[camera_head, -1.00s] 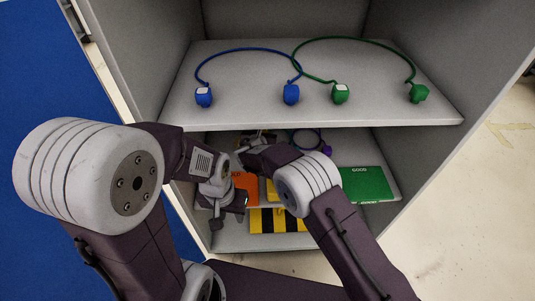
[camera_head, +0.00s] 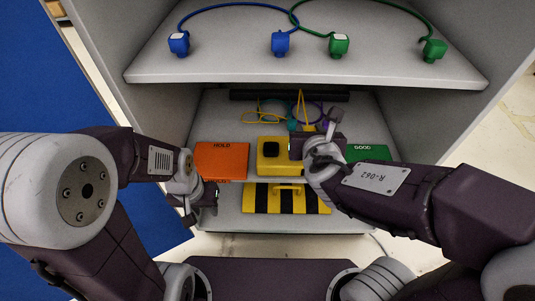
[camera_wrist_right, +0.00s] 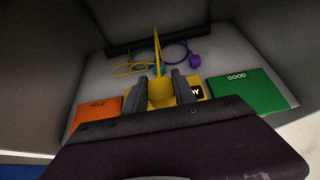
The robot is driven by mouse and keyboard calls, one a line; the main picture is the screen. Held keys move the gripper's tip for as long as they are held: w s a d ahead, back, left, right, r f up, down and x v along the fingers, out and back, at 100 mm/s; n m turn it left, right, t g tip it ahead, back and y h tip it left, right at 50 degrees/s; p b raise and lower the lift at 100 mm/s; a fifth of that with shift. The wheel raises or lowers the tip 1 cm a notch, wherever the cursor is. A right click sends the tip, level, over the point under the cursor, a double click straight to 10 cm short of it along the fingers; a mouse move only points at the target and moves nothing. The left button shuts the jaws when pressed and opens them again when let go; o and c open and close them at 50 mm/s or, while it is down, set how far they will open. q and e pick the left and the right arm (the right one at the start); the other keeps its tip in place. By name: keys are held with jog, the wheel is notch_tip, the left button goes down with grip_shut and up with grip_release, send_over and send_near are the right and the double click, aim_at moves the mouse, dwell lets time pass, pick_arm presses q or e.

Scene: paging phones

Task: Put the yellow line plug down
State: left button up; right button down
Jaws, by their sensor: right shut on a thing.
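My right gripper (camera_wrist_right: 160,88) is shut on the yellow line plug (camera_wrist_right: 160,92), seen between its fingers in the right wrist view. A yellow cord (camera_wrist_right: 156,48) runs from the plug up and back. In the head view my right gripper (camera_head: 306,142) is over the lower shelf, just right of a yellow box (camera_head: 269,146) with a black square on it; the plug is mostly hidden there by the gripper. My left gripper (camera_head: 207,197) is empty-looking, near the shelf's front left edge; its jaws are too small and dark to read.
An orange HOLD pad (camera_head: 221,160) lies left and a green GOOD pad (camera_head: 368,153) right. A yellow-black striped plate (camera_head: 287,198) is in front. Teal and purple cords (camera_wrist_right: 172,60) lie behind. The upper shelf (camera_head: 300,70) overhangs, bearing blue and green plugs.

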jog(key=w+a+f+b, duration=0.1)
jog(key=w+a+f, duration=0.1)
jog(key=a, duration=0.1)
jog(key=w+a+f+b, duration=0.1)
jog(key=w+a+f, duration=0.1)
jog(key=w+a+f+b, duration=0.1)
jog(key=w+a+f, duration=0.1)
jog(key=a, duration=0.1)
jog(key=shift+w+a+f, duration=0.25)
jog(key=shift+a+f, duration=0.1)
jog(key=shift+f, duration=0.05)
jog(key=shift+w+a+f, duration=0.1)
jog(key=shift+w+a, duration=0.15)
jog(key=shift+a, duration=0.05)
jog(key=shift+f+b, duration=1.8)
jog(key=shift+f, duration=0.5)
jog(key=c, duration=1)
grip_release()
jog(key=shift+r, duration=0.1)
